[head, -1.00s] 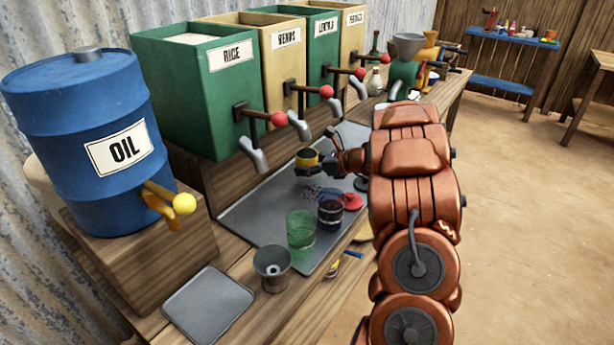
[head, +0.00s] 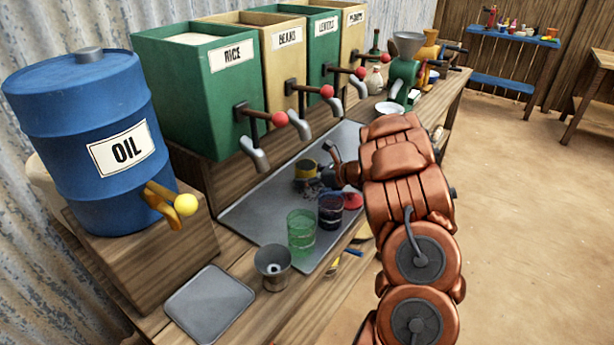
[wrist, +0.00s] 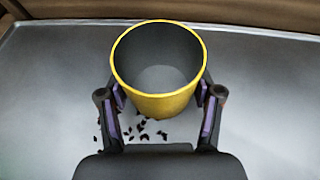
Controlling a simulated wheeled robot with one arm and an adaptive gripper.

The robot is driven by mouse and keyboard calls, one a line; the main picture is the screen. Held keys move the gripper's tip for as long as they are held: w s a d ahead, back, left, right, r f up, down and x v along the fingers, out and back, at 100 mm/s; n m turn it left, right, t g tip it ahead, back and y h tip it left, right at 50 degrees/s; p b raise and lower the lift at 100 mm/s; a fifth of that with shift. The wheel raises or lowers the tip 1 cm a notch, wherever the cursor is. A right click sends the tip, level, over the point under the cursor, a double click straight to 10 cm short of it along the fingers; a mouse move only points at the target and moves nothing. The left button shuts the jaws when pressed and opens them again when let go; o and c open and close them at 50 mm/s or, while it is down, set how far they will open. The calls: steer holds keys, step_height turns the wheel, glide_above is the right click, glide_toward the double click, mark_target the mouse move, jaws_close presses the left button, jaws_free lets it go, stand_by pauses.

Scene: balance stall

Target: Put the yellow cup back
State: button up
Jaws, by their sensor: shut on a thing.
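The yellow cup (wrist: 160,104) is in the wrist view, its open mouth facing the camera. Its inside is dark grey and looks empty. My gripper (wrist: 160,100) is shut on it, with a finger on each side. In the head view the yellow cup (head: 305,169) is over the grey metal tray (head: 262,214), under the taps, partly hidden by my gripper (head: 312,172). I cannot tell whether its base touches the tray. Several dark beans (wrist: 141,130) lie scattered on the tray beside the cup.
A green glass (head: 301,231) and a dark-filled glass (head: 330,210) stand on the tray, with a red item (head: 352,201) beside them. A metal cup (head: 272,267) stands nearer. The tap spouts (head: 300,126) hang above the tray's back. The small front tray (head: 209,305) is empty.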

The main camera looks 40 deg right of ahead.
steer(key=shift+f, duration=0.15)
steer(key=o, duration=1.3)
steer(key=shift+s+r, duration=0.1)
steer(key=shift+r, duration=0.15)
steer(key=b+v, duration=0.1)
steer(key=v, duration=1)
steer(key=shift+s+d+r, duration=0.1)
steer(key=shift+s+d, duration=0.15)
steer(key=shift+s, duration=0.05)
steer(key=shift+r, duration=0.1)
